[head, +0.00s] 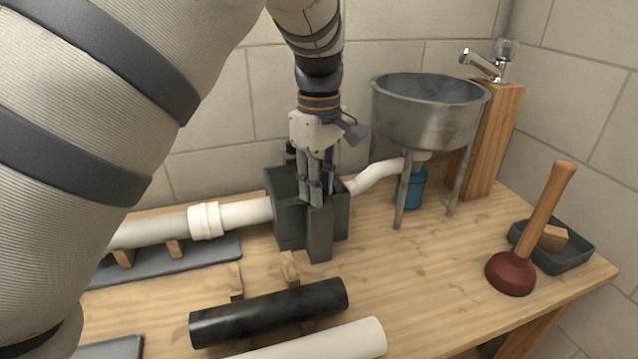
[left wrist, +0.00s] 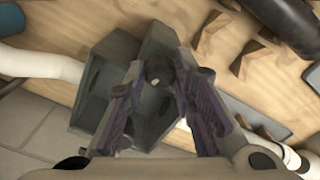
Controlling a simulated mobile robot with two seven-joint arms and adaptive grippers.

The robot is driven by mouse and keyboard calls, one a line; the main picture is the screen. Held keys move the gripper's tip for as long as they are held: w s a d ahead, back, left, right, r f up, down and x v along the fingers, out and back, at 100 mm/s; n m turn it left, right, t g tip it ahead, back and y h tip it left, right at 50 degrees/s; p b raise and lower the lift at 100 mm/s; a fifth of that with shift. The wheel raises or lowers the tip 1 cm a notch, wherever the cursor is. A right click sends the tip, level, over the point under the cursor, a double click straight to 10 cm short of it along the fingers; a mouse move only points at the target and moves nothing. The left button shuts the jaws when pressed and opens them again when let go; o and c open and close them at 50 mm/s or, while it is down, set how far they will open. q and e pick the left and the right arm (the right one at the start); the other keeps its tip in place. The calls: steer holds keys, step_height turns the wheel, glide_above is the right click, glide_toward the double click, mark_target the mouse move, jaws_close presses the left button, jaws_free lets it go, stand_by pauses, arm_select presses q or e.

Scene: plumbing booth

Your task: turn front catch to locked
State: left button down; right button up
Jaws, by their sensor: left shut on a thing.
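A dark green-grey box (head: 320,235) stands on the bench between the white pipes, and it also shows in the left wrist view (left wrist: 110,55). My left gripper (head: 313,192) points down at the front of the box. In the left wrist view its two fingers (left wrist: 157,76) close around a small dark rounded piece (left wrist: 157,68) on the box, which looks like the front catch. The gripper is shut on it. In the head view the fingers hide the catch. Whether it stands at locked cannot be told. My right gripper is not in view.
A white pipe (head: 245,212) enters the box from the left. A metal basin (head: 430,105) on legs stands at right, with a blue container (head: 413,188) below. A black pipe (head: 270,312) lies in front. A plunger (head: 513,272) stands near a dark tray (head: 570,262).

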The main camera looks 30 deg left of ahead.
arm_select(q)
steer(key=m, duration=1)
steer(key=shift+m, duration=2.4)
steer(key=c, duration=1.3)
jaws_free()
step_height(320, 180, up, 12)
